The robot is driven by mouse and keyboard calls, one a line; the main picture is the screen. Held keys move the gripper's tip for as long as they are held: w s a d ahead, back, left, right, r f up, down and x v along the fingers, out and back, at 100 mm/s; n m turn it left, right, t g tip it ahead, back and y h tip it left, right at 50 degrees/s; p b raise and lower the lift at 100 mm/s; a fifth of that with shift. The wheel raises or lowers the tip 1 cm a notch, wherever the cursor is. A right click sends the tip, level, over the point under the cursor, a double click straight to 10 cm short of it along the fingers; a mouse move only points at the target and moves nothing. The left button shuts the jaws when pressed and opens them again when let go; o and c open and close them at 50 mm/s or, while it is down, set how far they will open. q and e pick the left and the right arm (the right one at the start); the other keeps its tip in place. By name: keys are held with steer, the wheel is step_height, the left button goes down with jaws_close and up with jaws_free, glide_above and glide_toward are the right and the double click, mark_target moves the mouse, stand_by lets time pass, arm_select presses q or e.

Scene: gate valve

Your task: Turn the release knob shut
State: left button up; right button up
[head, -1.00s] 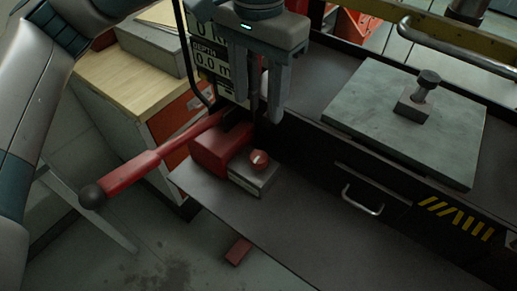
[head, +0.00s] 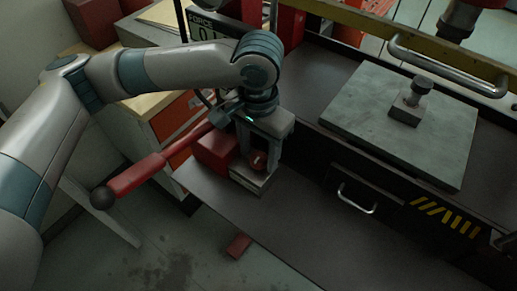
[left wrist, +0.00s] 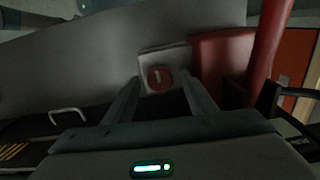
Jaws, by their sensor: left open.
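The release knob (head: 258,159) is a small round red knob with a pale line across it, on a grey block (head: 250,180) beside a red housing (head: 214,150). In the left wrist view the knob (left wrist: 160,78) faces me with its line near upright. My left gripper (head: 259,164) points down over the block, open, with one finger on each side of the knob in the head view. In the left wrist view the open fingertips (left wrist: 160,79) flank the knob, with gaps visible. I cannot tell how deep they reach. My right gripper is not in view.
A red lever (head: 140,177) with a black ball end sticks out left of the housing, under my left arm. A grey plate (head: 398,125) with a bolt-like post lies at right. A drawer handle (head: 357,199) is on the dark front. The grey shelf's front is clear.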

arm_select(q)
steer(key=shift+f, duration=0.25)
steer(key=c, duration=1)
steer(key=shift+r+m+p, duration=0.15)
steer(key=shift+m+p, duration=0.15)
steer(key=shift+p, duration=0.1)
steer(key=shift+c, duration=0.2)
steer(key=shift+m, duration=0.5)
steer(key=o, duration=1)
steer(key=shift+o, duration=0.2)
